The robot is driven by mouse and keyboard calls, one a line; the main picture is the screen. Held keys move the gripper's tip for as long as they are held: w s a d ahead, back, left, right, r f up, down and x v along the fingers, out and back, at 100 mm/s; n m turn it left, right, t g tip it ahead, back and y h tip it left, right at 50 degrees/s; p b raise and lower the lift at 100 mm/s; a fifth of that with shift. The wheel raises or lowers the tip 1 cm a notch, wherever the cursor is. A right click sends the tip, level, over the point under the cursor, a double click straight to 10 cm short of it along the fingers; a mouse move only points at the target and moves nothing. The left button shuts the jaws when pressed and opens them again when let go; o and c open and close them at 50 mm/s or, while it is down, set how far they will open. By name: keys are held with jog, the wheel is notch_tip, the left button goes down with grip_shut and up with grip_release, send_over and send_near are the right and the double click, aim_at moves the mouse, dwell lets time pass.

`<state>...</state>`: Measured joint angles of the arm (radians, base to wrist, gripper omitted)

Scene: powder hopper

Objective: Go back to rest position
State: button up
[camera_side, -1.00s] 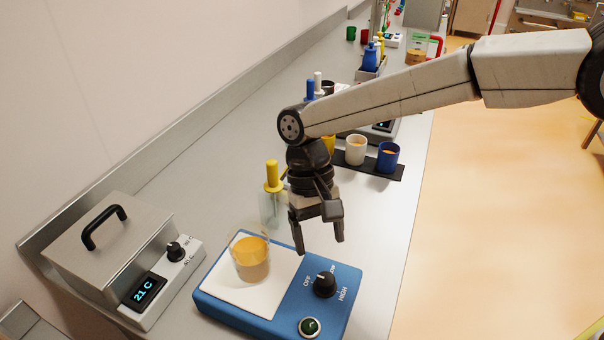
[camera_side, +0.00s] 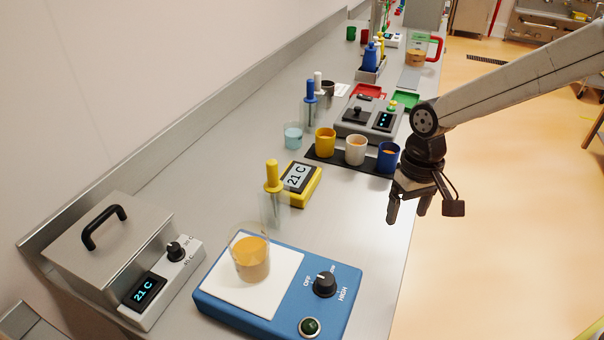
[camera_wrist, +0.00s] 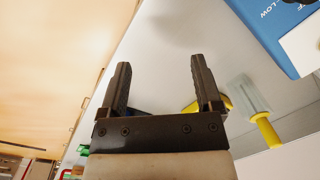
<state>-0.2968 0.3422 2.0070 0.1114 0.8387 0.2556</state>
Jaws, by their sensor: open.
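My gripper (camera_side: 408,212) hangs over the right edge of the bench in the side view, fingers pointing down, open and empty. In the wrist view my gripper (camera_wrist: 160,85) shows its two dark fingers spread apart with nothing between them. The blue hot plate (camera_side: 276,295) stands at the front of the bench, lower left of the gripper. A glass beaker (camera_side: 250,258) with orange contents stands on its white top, clear of the gripper.
Yellow (camera_side: 325,142), white (camera_side: 355,150) and blue (camera_side: 388,156) cups stand on a black strip; the blue one is close to my gripper. A yellow thermometer unit (camera_side: 298,182) and a grey metal box (camera_side: 110,250) stand further left.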

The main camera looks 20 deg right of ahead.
jog(key=s+d+f+t, duration=0.2)
jog(key=s+d, duration=0.6)
jog(key=d, duration=0.4)
jog(key=shift+s+d+t+h, duration=0.4)
jog(key=shift+t, duration=0.2)
